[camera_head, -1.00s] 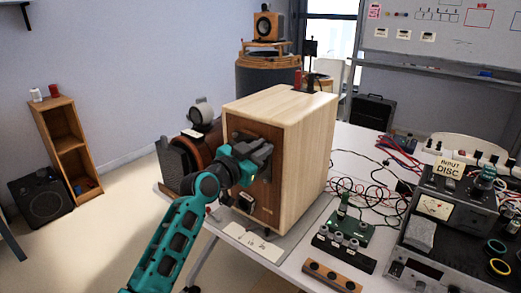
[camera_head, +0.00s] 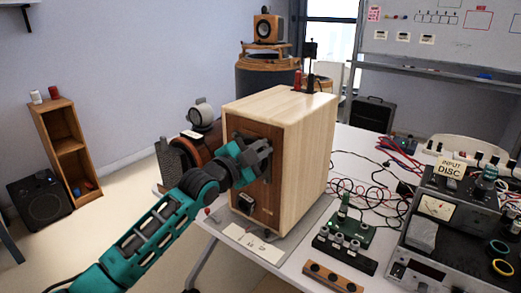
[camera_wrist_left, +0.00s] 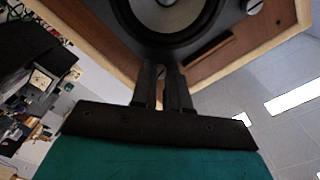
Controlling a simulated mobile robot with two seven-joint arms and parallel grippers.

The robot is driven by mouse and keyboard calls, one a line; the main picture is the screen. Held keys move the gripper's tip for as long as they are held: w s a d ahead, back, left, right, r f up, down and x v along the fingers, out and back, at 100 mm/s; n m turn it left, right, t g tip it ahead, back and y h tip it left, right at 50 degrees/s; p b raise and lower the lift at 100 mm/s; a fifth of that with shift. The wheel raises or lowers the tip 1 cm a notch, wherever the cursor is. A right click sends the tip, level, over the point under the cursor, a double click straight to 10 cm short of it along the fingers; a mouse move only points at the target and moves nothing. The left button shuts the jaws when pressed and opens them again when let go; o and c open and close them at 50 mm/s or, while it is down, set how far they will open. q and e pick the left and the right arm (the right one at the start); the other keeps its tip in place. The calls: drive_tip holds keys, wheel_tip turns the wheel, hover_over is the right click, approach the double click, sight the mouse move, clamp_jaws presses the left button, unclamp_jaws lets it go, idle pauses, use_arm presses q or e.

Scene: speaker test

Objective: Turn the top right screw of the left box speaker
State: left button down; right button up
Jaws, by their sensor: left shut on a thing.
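The box speaker (camera_head: 305,155) is a pale wooden cabinet with a brown front panel, upright on the white table. In the left wrist view its dark driver plate and round cone (camera_wrist_left: 168,14) fill the top. My left gripper (camera_head: 268,150) is at the upper part of the front panel, and its hand hides the driver. In the left wrist view my left gripper (camera_wrist_left: 160,70) is shut on a small round screw (camera_wrist_left: 158,73) at the plate's edge. Another screw (camera_wrist_left: 254,6) shows to the right, clear of the fingers. My right gripper is not in view.
A grey device (camera_head: 201,115) stands left of the speaker. Cables (camera_head: 375,180), a green circuit board (camera_head: 350,232), a wooden block (camera_head: 332,277) and an amplifier (camera_head: 452,215) crowd the table at right. A small shelf (camera_head: 68,150) stands at the far left.

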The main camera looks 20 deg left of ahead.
use_arm(q)
drive_tip(key=m+p, duration=0.1)
drive_tip(key=m, duration=0.3)
drive_tip(key=shift+m+p, duration=0.3)
drive_tip(key=shift+p, duration=0.05)
drive_tip(key=m+p, duration=0.1)
drive_tip(key=m, duration=0.1)
drive_tip(key=shift+m, duration=0.4)
drive_tip(key=m, duration=0.2)
drive_tip(key=shift+m, duration=0.3)
drive_tip(key=m, duration=0.3)
drive_tip(key=shift+m, duration=0.4)
drive_tip(key=m, duration=1.3)
drive_tip(key=shift+m, duration=2)
